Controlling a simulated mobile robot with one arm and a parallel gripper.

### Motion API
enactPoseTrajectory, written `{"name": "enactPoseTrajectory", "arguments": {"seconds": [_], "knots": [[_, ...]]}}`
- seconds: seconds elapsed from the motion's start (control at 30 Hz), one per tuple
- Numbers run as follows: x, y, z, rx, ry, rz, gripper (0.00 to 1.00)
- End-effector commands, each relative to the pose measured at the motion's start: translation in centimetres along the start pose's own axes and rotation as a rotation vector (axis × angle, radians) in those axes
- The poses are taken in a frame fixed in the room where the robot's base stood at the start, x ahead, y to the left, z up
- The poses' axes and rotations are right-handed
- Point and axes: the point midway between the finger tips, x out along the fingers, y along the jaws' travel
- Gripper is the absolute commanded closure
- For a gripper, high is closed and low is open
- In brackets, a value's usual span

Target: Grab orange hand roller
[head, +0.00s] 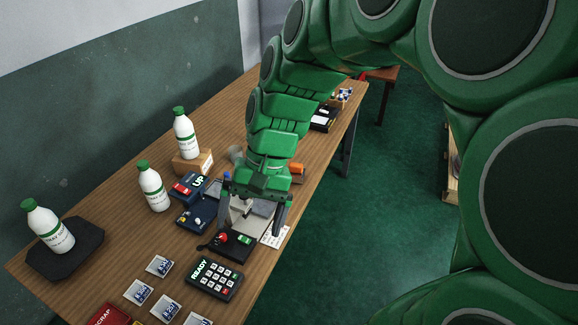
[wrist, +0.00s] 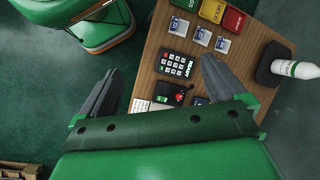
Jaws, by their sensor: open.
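A small orange object (head: 297,168), which looks like the orange hand roller, shows at the right side of my wrist in the head view. My arm hides part of it, so its full shape cannot be told. It does not show in the wrist view. My gripper (head: 253,208) is open and points down over the table, on the near side of the orange object. In the wrist view my gripper (wrist: 160,66) has its two fingers wide apart with nothing held between them.
The wooden table (head: 110,228) holds a keypad (head: 215,278), a black box with a red knob (head: 231,243), blue devices (head: 197,216) and several white bottles (head: 152,187). Small blue-and-white cards (head: 138,292) lie at the near end. Green floor is open right of the table.

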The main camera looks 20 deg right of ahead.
Motion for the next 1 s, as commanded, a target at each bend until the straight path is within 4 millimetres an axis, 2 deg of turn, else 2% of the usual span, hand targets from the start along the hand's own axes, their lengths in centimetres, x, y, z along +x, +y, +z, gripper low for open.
{"name": "enactPoseTrajectory", "arguments": {"seconds": [0.3, 0.5, 0.77, 1.0], "knots": [[-0.7, -3.0, -6.2, 0.145, -0.066, -0.171, 0.02], [-1.1, -4.0, -10.4, 0.251, -0.11, -0.277, 0.02], [-1.5, -4.3, -16.4, 0.399, -0.164, -0.414, 0.02], [-1.7, -3.2, -22.3, 0.549, -0.21, -0.537, 0.02]]}}
